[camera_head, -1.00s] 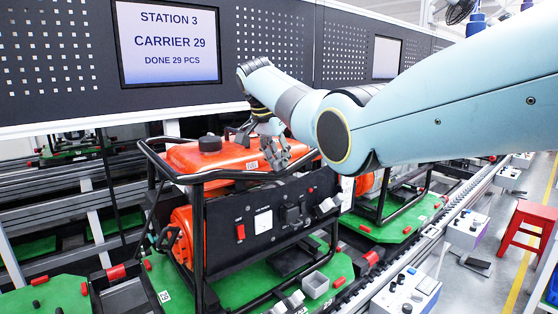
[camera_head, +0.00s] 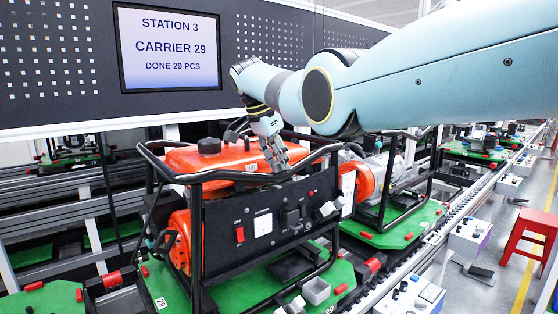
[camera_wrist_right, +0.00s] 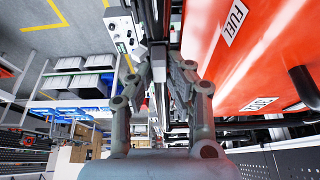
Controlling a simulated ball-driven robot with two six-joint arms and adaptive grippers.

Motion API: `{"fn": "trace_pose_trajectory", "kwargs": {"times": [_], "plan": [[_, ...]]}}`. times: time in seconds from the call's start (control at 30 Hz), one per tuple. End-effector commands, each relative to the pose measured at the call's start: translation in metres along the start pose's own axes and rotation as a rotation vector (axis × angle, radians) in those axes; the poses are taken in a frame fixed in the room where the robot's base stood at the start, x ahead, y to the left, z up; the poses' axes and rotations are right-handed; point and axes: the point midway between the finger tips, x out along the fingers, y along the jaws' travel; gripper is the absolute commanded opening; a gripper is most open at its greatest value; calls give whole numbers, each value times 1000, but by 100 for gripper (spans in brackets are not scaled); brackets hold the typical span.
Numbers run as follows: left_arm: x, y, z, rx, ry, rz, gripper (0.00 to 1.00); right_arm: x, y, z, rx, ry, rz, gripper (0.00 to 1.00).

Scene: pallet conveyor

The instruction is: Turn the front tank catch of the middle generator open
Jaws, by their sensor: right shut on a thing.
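The middle generator (camera_head: 240,215) has an orange tank (camera_head: 225,158) with a black cap, inside a black tube frame on a green carrier. My right gripper (camera_head: 280,168) comes down at the tank's front edge, by the frame's top bar. In the right wrist view its fingers (camera_wrist_right: 161,62) are closed in on a small grey part at the front edge, beside the orange tank wall with its FUEL label (camera_wrist_right: 235,22). I take this part for the front tank catch; the fingers mostly hide it, and its angle cannot be told. My left gripper is not in view.
The frame's top bar (camera_head: 215,176) runs close by the gripper. The control panel (camera_head: 262,225) is below it. Another generator (camera_head: 375,175) stands behind to the right. A small grey bin (camera_head: 316,290) sits on the green carrier. A red stool (camera_head: 530,235) stands at right.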

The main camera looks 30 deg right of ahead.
Motion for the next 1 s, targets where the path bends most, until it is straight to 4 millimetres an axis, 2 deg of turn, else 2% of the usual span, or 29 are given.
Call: {"fn": "trace_pose_trajectory", "kwargs": {"times": [0.07,0.1,0.23,0.27,0.5,0.63,1.0], "plan": [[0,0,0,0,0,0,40,-1,0,0,1,-1,-2,0],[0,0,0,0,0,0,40,-1,0,0,1,-1,-2,19],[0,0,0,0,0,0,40,0,0,0,0,-1,-2,36],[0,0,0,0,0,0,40,0,0,0,0,0,-2,38],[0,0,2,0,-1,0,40,-1,0,0,0,0,-1,38],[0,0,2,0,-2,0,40,-11,-1,0,0,0,-4,38],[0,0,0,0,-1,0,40,-89,-1,0,0,0,-5,38]]}}
